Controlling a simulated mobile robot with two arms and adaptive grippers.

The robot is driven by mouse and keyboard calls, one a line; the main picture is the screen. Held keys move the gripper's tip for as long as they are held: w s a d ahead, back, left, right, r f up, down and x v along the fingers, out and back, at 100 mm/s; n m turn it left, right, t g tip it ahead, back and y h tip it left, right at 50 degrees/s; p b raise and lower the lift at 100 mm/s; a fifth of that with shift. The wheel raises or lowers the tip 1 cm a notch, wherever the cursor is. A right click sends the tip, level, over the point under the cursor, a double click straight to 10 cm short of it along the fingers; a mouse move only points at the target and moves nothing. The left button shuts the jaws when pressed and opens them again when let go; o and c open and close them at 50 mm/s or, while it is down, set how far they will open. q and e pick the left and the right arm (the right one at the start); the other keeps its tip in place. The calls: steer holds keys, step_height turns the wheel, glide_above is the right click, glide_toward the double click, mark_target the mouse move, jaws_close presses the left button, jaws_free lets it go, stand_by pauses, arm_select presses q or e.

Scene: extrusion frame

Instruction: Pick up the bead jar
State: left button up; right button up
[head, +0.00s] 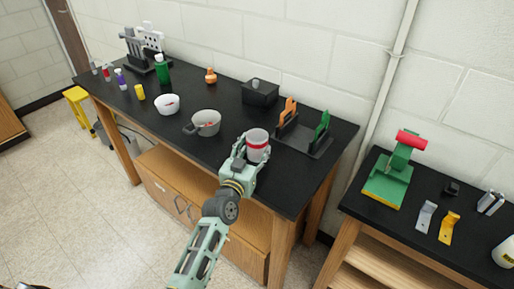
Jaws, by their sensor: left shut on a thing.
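The jar looks upright. The fingers hide its base, so I cannot tell whether it touches the bench top.
A grey pot (207,117) and a white bowl (167,104) stand left of the jar. A dark rack with orange and green tools (301,136) is close on the right. A black box (260,93) stands behind. Several small bottles are at far left.

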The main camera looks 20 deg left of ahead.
arm_select(q)
steer(key=c, duration=0.5)
